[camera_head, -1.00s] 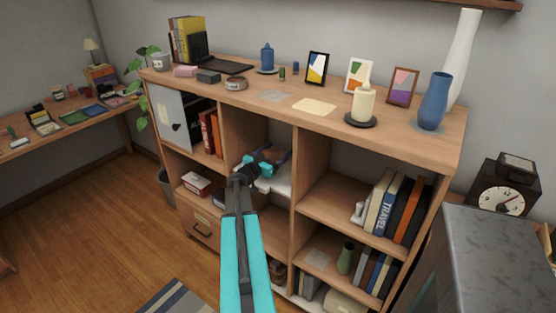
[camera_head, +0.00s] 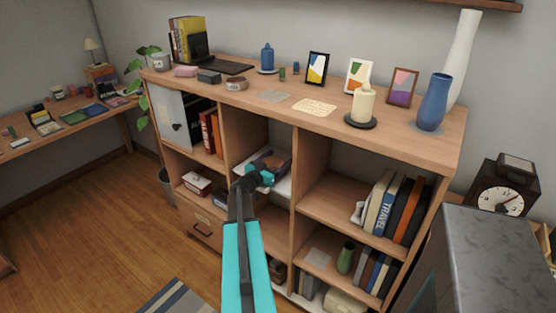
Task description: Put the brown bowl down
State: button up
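My gripper (camera_head: 264,172), with teal fingers, reaches into the upper middle compartment of the wooden shelf unit (camera_head: 296,180). A brown, rounded thing (camera_head: 268,159), which looks like the brown bowl, is just beyond the fingertips, over or in a grey-white tray-like thing (camera_head: 280,184). My wrist and fingers hide part of it. I cannot tell whether the fingers hold it or whether it rests on the surface below. A small brownish round dish (camera_head: 236,83) stands on the unit's top.
The compartment's side walls stand close on both sides of my gripper. The top holds a candle (camera_head: 364,103), a blue vase (camera_head: 433,102), picture frames and a laptop (camera_head: 222,66). Books (camera_head: 396,205) fill part of the right compartment. A grey block-like surface (camera_head: 490,260) is at front right.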

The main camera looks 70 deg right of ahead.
jog(key=o, duration=0.4)
jog(key=shift+o, duration=0.2)
jog(key=shift+a+r, duration=0.15)
jog(key=shift+b+v, duration=0.95)
jog(key=shift+v, duration=4.95)
jog(key=shift+w, duration=0.15)
